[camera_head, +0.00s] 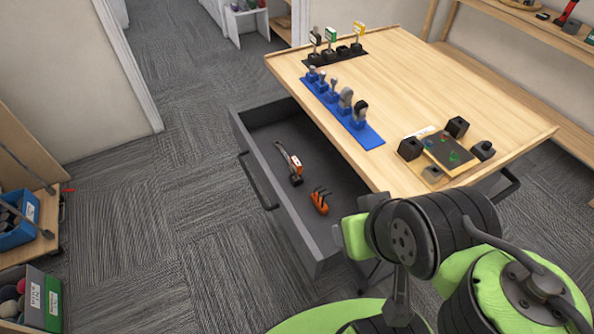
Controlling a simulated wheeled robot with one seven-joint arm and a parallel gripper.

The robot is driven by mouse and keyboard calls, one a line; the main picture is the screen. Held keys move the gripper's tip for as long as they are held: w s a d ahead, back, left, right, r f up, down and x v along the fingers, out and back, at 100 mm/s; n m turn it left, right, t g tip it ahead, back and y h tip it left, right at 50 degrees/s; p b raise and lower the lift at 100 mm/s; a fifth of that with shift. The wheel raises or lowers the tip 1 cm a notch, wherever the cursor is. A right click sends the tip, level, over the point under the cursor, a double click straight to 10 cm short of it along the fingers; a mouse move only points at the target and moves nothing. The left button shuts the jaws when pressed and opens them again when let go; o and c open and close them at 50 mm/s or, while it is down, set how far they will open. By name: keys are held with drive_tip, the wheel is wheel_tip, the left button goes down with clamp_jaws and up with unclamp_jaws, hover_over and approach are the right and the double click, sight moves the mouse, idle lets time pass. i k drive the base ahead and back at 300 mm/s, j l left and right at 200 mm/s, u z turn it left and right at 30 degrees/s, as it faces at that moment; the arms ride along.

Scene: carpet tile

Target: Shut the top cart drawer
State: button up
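The top cart drawer (258,205) is dark grey and stands pulled out from under the light wooden cart top (430,85), toward the left. A black bar handle (256,181) runs along its front. Inside lie a tool with an orange and white end (291,163) and an orange and black item (320,201). My green and black arm fills the lower right, in front of the drawer's near corner. My gripper's fingers cannot be made out, so whether it is open or shut does not show.
A blue mat (370,138) and a black mat (318,61) with upright items lie on the cart top, with several black blocks near its front corner. Shelves with bins (14,225) stand at the left edge. The carpet (150,220) left of the drawer is clear.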

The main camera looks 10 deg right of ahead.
sight(255, 129)
drive_tip(key=j+u, duration=0.15)
drive_tip(key=j, duration=0.3)
drive_tip(key=i+j+u, duration=0.15)
drive_tip(key=j, duration=0.3)
drive_tip(key=j+u, duration=0.15)
drive_tip(key=j, duration=0.35)
drive_tip(key=i, duration=0.05)
